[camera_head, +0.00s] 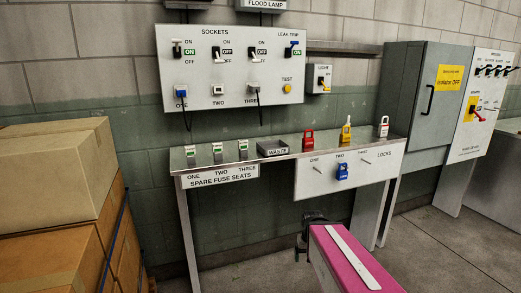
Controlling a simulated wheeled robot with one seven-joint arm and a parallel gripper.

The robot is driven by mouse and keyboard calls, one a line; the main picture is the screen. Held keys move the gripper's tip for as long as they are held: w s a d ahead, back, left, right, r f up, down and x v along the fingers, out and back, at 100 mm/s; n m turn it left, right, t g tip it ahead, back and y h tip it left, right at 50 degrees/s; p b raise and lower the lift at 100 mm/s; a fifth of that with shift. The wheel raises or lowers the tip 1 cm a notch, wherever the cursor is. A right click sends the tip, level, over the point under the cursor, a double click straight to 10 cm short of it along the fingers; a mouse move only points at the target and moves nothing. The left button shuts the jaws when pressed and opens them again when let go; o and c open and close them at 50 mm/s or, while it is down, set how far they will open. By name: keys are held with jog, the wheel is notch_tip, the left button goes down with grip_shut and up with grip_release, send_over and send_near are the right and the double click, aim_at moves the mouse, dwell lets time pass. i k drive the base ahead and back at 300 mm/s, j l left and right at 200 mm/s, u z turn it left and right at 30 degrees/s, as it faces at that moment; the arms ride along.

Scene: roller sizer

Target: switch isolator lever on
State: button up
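A red lever (478,115) on a yellow plate stands on the white panel (490,90) at the far right; it looks like the isolator lever. Its exact angle is too small to tell. A yellow sign (449,78) on the grey cabinet (412,100) beside it appears to read "isolator OFF". My pink arm with a white stripe reaches in from the bottom. A dark part at its far end, likely my gripper (314,219), is in front of the bench, well left of and below the lever. Its fingers cannot be made out.
Stacked cardboard boxes (55,165) fill the left. The floor (430,240) at right is clear; a grey counter (502,150) stands at the right edge.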

aim_at(481, 119)
jog(key=z, duration=1.6)
jog(key=i+l+u, duration=0.1)
jog(key=i, duration=0.5)
jog(key=i+l+u, duration=0.1)
jog(key=i+l, duration=0.3)
jog(key=i, duration=0.2)
jog(key=i+l+u, duration=0.1)
jog(key=i+l, duration=0.2)
jog(key=i, duration=0.25)
jog(key=i+l, duration=0.35)
jog(key=i, duration=0.2)
jog(key=i+l+u, duration=0.15)
jog(key=i+l, duration=0.2)
jog(key=i, duration=0.25)
